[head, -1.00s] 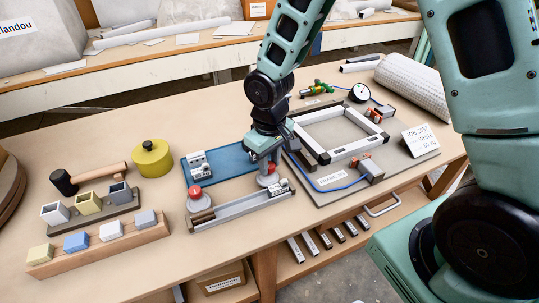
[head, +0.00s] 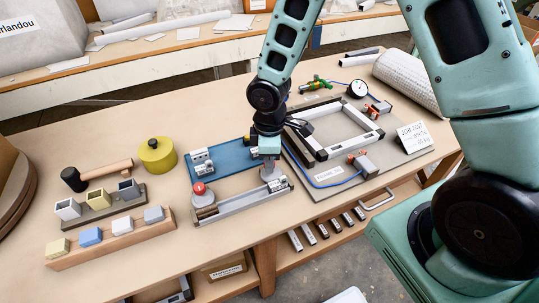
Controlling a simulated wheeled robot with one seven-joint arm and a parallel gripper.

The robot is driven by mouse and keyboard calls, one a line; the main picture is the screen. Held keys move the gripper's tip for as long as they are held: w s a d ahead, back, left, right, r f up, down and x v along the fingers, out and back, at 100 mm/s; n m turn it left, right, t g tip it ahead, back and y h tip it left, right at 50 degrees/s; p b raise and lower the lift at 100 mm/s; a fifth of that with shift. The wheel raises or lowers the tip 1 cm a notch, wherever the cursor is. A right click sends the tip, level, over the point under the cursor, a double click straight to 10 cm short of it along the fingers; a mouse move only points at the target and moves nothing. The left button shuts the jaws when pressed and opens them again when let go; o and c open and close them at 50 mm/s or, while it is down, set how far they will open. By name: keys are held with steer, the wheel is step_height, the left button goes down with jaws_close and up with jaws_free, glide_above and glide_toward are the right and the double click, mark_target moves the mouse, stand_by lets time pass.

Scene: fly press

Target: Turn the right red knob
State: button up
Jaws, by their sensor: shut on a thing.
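My gripper (head: 269,170) points down at the right end of the blue plate and is shut on the right red knob. Its fingers hide nearly all of that knob. The right knob's pale round base (head: 273,180) shows just below the fingers. The left red knob (head: 199,189) stands uncovered on its own pale round base, to the left of my gripper. A blue plate (head: 229,157) lies behind the knobs, and a grey metal bar assembly (head: 240,205) lies in front of them.
A black and white frame (head: 318,153) on a grey board stands close to the right. A blue cable (head: 320,184) curves beside it. A yellow-green round pot (head: 157,155), a mallet (head: 95,175) and block racks (head: 110,236) stand to the left. Bare tabletop lies between.

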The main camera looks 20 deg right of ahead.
steer(key=shift+w+n, duration=0.1)
steer(key=shift+n, duration=0.3)
steer(key=o, duration=1)
step_height(320, 180, up, 18)
steer(key=p, duration=0.2)
steer(key=shift+f, duration=0.25)
steer(key=s+a+r+m, duration=0.2)
steer(key=s+a+m, duration=0.1)
steer(key=s, duration=0.7)
steer(key=s+a+r+m, duration=0.2)
steer(key=s+a+m, duration=0.1)
steer(key=s, duration=0.7)
steer(key=shift+s+a+y, duration=0.25)
steer(key=shift+s+y, duration=0.05)
